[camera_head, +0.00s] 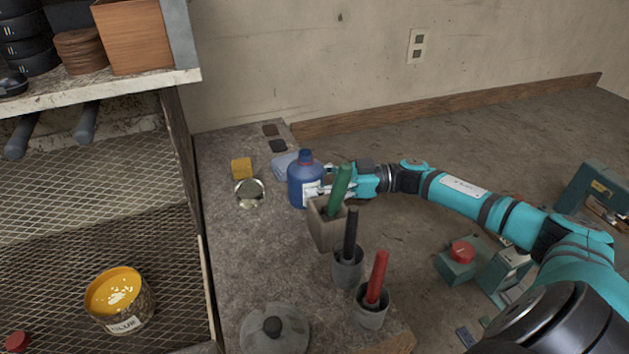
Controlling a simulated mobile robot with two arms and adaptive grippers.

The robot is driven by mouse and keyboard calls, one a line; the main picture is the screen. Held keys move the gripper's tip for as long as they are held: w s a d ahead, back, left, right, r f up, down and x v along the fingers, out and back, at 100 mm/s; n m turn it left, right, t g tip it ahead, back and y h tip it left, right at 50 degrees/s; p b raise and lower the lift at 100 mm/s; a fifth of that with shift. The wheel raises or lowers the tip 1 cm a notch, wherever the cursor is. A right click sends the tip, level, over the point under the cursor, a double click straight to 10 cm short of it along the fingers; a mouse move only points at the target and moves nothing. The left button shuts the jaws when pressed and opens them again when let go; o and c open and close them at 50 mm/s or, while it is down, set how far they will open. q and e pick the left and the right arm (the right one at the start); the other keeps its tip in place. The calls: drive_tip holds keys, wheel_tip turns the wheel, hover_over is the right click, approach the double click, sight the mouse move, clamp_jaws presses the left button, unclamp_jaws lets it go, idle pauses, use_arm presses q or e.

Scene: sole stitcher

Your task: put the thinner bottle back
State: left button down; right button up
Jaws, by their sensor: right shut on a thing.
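The thinner bottle, blue with a dark blue cap and a white label (299,186), stands upright at the far part of the grey worktop. My right gripper (325,189) reaches it from the right and is shut on it. The green-handled tool in front hides part of the fingers. I cannot tell whether the bottle's base touches the worktop. My left gripper is not in view.
A block with a green-handled tool (338,190) stands just in front of the bottle. Nearer are pots with a black handle (350,233) and a red handle (376,278), and a lidded pot (275,330). A small tin (249,192) and yellow block (241,168) lie left.

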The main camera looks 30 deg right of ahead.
drive_tip(key=o, duration=1)
drive_tip(key=shift+c, duration=0.2)
drive_tip(key=shift+r, duration=0.1)
drive_tip(key=shift+s+d, duration=0.15)
drive_tip(key=shift+d, duration=0.1)
drive_tip(key=b+v, duration=0.2)
drive_tip(key=v, duration=0.9)
drive_tip(key=shift+d, duration=0.2)
